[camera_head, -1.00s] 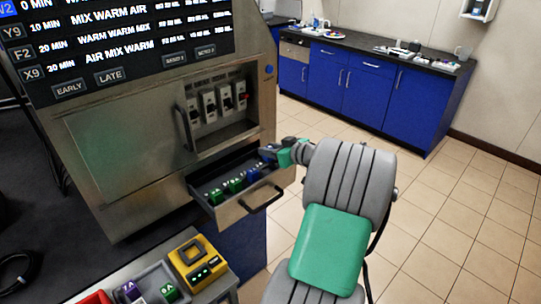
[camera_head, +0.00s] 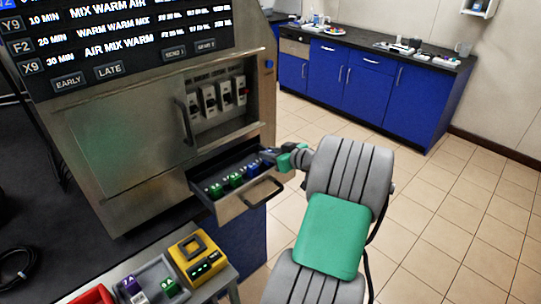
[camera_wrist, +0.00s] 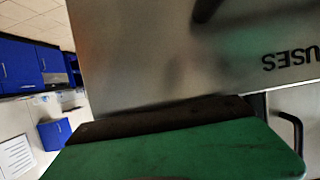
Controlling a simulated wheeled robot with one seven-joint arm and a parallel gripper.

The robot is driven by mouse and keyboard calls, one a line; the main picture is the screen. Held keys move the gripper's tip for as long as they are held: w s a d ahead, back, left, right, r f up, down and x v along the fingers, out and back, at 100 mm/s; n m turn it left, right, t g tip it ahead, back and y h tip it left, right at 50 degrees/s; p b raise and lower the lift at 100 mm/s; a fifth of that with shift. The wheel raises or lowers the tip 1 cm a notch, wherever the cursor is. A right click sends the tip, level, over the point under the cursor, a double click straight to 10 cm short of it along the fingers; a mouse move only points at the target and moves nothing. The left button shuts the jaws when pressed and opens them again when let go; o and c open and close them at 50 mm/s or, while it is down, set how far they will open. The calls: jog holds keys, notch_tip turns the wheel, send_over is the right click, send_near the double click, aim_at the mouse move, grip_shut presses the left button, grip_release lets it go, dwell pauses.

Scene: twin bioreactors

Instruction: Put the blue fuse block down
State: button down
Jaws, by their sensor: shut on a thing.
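My gripper (camera_head: 268,156) is at the right end of an open drawer (camera_head: 228,208), low over its far edge. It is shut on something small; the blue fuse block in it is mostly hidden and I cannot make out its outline. I cannot tell whether the held block touches the drawer floor. Green blocks (camera_head: 215,190) and a blue block (camera_head: 252,171) stand in a row in the drawer, to the left of my gripper. In the wrist view, a green part of my gripper (camera_wrist: 190,152) fills the bottom, close to a steel panel lettered FUSES (camera_wrist: 200,60).
Breaker switches (camera_head: 222,96) sit in an opening above the drawer. A yellow device (camera_head: 198,258) and a grey tray (camera_head: 165,268) with purple and green blocks stand on a bench at the lower left. Tiled floor to the right is clear.

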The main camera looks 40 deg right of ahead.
jog(key=c, duration=1.6)
grip_release()
jog(key=shift+s+a+f, duration=0.1)
jog(key=shift+s+f, duration=0.05)
jog(key=shift+f, duration=0.45)
jog(key=o, duration=0.5)
jog(key=shift+s+f, duration=0.1)
jog(key=shift+f, duration=0.2)
jog(key=shift+c, duration=0.2)
jog(key=shift+a+r+p, duration=0.1)
jog(key=shift+r+p, duration=0.4)
jog(key=shift+p, duration=0.15)
jog(key=shift+s+r+p, duration=0.1)
jog(key=shift+r+p, duration=0.2)
jog(key=shift+r, duration=0.05)
jog(key=b+v, duration=0.2)
jog(key=v, duration=0.9)
jog(key=shift+s+d+r, duration=0.15)
jog(key=shift+d+r, duration=0.15)
jog(key=shift+r, duration=0.15)
